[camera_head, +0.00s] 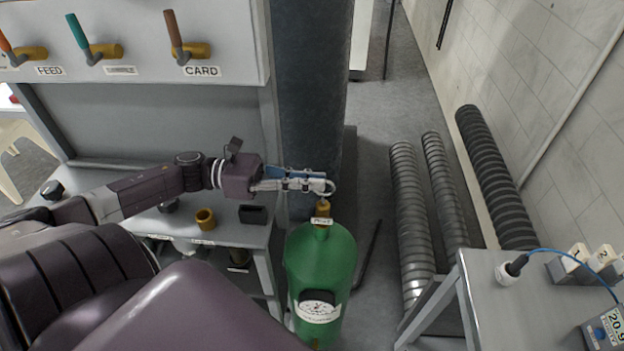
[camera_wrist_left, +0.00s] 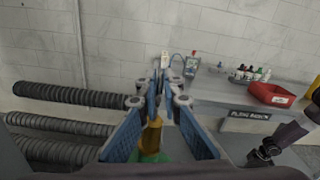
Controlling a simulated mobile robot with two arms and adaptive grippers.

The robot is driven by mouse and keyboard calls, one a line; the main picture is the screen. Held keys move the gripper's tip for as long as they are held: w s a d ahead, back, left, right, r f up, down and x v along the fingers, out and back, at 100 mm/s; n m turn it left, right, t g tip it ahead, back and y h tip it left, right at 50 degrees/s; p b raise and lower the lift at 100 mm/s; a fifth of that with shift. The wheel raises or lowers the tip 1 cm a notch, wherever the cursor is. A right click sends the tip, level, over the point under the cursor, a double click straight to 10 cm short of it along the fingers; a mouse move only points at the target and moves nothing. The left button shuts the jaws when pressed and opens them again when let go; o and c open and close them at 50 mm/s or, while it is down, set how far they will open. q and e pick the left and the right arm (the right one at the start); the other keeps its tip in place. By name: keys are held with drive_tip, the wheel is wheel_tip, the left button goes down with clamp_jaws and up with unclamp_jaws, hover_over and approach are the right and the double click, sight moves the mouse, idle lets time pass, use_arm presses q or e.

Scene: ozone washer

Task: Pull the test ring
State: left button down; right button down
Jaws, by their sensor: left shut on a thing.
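A green tank (camera_head: 320,262) stands upright on the floor, with a round gauge (camera_head: 318,306) on its front. On its top is a brass valve (camera_head: 322,210) with a small white label. The test ring (camera_head: 328,190) is a small pale loop above the valve. My left gripper (camera_head: 322,185) reaches in from the left and is shut on the ring, its fingers partly covering it. In the left wrist view the fingers (camera_wrist_left: 163,90) meet above the brass valve (camera_wrist_left: 151,137); the ring is not clear there.
A blue-grey column (camera_head: 308,95) stands just behind the gripper. A panel (camera_head: 130,30) with several levers is at the upper left, above a bench with a brass cup (camera_head: 205,218). Corrugated hoses (camera_head: 410,220) and a metal table (camera_head: 530,300) are at the right.

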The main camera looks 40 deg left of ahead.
use_arm(q)
drive_tip(key=c, duration=2.1)
unclamp_jaws()
drive_tip(key=shift+s+r, duration=0.1)
drive_tip(key=shift+a, duration=0.15)
drive_tip(key=v, duration=1.1)
drive_tip(key=shift+s+a, duration=0.2)
drive_tip(key=shift+a, duration=0.15)
